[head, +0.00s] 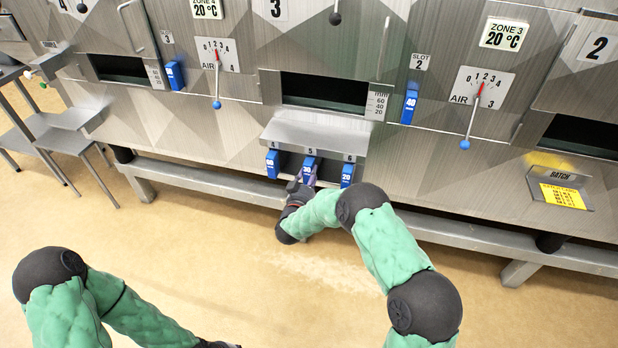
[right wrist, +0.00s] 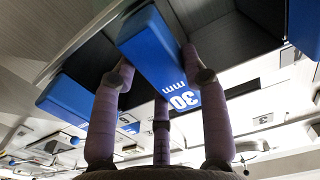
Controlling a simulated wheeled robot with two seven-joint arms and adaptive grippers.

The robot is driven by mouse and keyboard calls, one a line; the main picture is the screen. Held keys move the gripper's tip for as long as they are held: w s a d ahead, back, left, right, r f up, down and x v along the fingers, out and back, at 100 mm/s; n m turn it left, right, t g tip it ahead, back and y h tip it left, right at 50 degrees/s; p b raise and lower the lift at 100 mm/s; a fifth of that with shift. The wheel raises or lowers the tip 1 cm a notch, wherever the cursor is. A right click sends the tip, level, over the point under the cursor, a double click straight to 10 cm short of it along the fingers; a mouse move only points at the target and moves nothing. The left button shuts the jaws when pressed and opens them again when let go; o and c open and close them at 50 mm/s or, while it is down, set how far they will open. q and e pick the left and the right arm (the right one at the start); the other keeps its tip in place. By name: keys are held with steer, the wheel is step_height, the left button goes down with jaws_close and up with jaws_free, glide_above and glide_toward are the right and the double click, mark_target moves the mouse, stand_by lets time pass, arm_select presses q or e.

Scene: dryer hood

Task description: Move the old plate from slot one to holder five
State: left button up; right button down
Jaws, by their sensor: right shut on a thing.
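A blue plate marked 30 mm (right wrist: 158,48) is between the fingers of my right gripper (right wrist: 160,62) in the right wrist view. In the head view this plate (head: 309,164) is at holder five, the middle bay of the grey rack (head: 318,130). My right gripper (head: 303,184) is shut on its lower part from below. Its far end reaches into the dark bay; how deep it sits I cannot tell. Slot one is not identifiable in view. My left arm shows at the lower left; its gripper is out of view.
Blue plates marked 40 (head: 272,163) and 20 (head: 347,174) flank it in holders four and six. Another 40 plate (head: 409,107) hangs at slot two. A blue plate (head: 175,76) hangs further left. A grey rail (head: 440,229) runs below. The floor in front is clear.

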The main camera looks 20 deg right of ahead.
steer(key=c, duration=0.6)
jaws_free()
steer(key=shift+s, duration=0.1)
steer(key=shift+s+a, duration=0.2)
steer(key=v, duration=1.1)
steer(key=shift+s, duration=0.1)
